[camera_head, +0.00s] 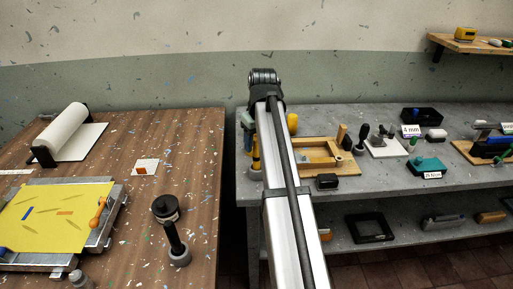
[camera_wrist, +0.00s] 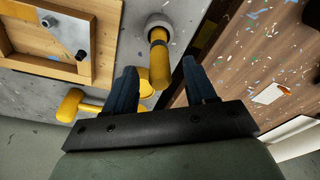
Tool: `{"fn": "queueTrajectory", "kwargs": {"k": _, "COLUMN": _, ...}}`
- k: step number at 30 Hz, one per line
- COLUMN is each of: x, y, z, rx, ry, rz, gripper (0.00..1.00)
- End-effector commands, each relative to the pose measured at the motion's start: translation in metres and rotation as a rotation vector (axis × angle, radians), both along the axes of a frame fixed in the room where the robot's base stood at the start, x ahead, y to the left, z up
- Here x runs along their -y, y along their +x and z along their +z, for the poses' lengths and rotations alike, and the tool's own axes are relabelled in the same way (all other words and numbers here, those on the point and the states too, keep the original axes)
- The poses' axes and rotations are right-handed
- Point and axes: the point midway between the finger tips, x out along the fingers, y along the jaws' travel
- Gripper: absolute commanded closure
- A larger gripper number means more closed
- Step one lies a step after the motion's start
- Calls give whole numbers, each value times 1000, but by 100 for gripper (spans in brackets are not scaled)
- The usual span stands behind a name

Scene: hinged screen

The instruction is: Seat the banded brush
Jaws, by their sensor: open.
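A yellow-handled tool (camera_wrist: 160,62) stands in a pale grey round collar (camera_wrist: 160,24) at the left edge of the grey bench. In the head view this tool (camera_head: 256,152) shows a dark band, just left of my arm. I cannot tell for certain whether it is the banded brush; no bristles show. My gripper (camera_wrist: 162,78) is open and empty, with blue fingers either side of the tool's line of sight. Contact is not visible. In the head view my arm mostly hides the gripper. A dark, ringed tool (camera_head: 173,229) stands upright in a grey base on the brown table.
A wooden frame (camera_head: 333,151) lies right of my arm, beside small dark tools. A yellow piece (camera_wrist: 82,105) lies near the gripper. A gap separates the brown table (camera_head: 190,140) from the grey bench (camera_head: 385,187). A yellow sheet (camera_head: 50,218) lies on a metal-framed board.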

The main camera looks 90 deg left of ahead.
Motion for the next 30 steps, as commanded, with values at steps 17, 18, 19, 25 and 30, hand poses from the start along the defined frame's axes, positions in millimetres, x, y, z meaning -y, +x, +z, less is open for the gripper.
{"fn": "queueTrajectory", "kwargs": {"k": 17, "x": 10, "y": 6, "z": 93, "rx": 0, "ry": 0, "rz": 0, "gripper": 44}}
{"fn": "queueTrajectory", "kwargs": {"k": 18, "x": 10, "y": 6, "z": 96, "rx": 0, "ry": 0, "rz": 0, "gripper": 44}}
{"fn": "queueTrajectory", "kwargs": {"k": 19, "x": 10, "y": 6, "z": 97, "rx": 0, "ry": 0, "rz": 0, "gripper": 44}}
{"fn": "queueTrajectory", "kwargs": {"k": 25, "x": 11, "y": 6, "z": 101, "rx": 0, "ry": 0, "rz": 0, "gripper": 44}}
{"fn": "queueTrajectory", "kwargs": {"k": 30, "x": 11, "y": 6, "z": 100, "rx": 0, "ry": 0, "rz": 0, "gripper": 44}}
